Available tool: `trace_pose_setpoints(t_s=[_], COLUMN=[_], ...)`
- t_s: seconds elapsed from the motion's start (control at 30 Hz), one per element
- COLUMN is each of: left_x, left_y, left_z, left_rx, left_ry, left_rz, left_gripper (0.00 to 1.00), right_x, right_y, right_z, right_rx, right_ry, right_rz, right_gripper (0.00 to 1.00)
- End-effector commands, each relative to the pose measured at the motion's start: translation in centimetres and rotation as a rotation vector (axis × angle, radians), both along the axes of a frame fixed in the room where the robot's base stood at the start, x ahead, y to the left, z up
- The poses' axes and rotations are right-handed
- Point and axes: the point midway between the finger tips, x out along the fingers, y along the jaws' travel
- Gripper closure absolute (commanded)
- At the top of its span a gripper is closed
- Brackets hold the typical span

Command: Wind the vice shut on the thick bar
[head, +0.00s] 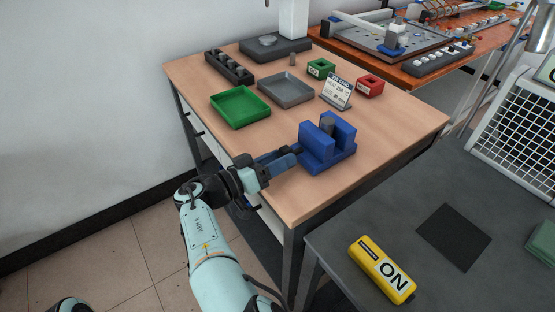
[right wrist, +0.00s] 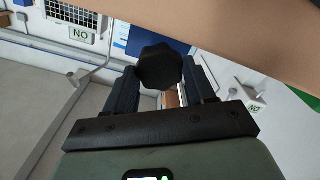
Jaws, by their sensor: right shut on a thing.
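The blue vice (head: 316,160) stands near the front edge of the wooden table. My right gripper (head: 290,158) reaches in from the left at the vice's near side. In the right wrist view its fingers are shut on the vice's black lobed knob (right wrist: 160,67), which sits between them. The knob is mostly hidden in the head view. My left gripper is out of view.
A green tray (head: 240,122), a grey tray (head: 286,105), a card stand (head: 337,105), a green box (head: 321,78) and a red box (head: 370,94) stand farther back. A grey table with a yellow ON block (head: 382,288) is at the front right.

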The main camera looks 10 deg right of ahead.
Motion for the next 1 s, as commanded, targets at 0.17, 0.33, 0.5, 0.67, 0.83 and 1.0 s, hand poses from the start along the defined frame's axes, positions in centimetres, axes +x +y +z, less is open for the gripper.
trace_pose_setpoints(t_s=[0.17, 0.33, 0.5, 0.67, 0.83, 1.0], left_x=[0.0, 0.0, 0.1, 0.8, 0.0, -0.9], left_y=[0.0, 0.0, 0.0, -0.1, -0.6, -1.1], left_z=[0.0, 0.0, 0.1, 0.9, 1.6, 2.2], left_rx=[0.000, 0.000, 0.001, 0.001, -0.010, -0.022], left_ry=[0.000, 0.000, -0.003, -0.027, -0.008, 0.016], left_rz=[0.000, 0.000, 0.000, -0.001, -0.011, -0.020], left_gripper=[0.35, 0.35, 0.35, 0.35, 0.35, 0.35], right_x=[0.0, 0.0, -0.1, -0.9, -2.4, -3.8], right_y=[0.1, 0.1, 0.4, 2.4, 6.0, 9.4], right_z=[-0.1, 0.0, 0.0, 0.1, 0.2, 0.1], right_rx=[0.002, 0.001, 0.001, 0.000, 0.000, -0.001], right_ry=[0.002, 0.001, 0.001, 0.000, -0.001, 0.000], right_rz=[0.002, 0.000, 0.002, 0.006, 0.006, 0.005], right_gripper=[0.21, 0.21, 0.21, 0.21, 0.21, 0.21])
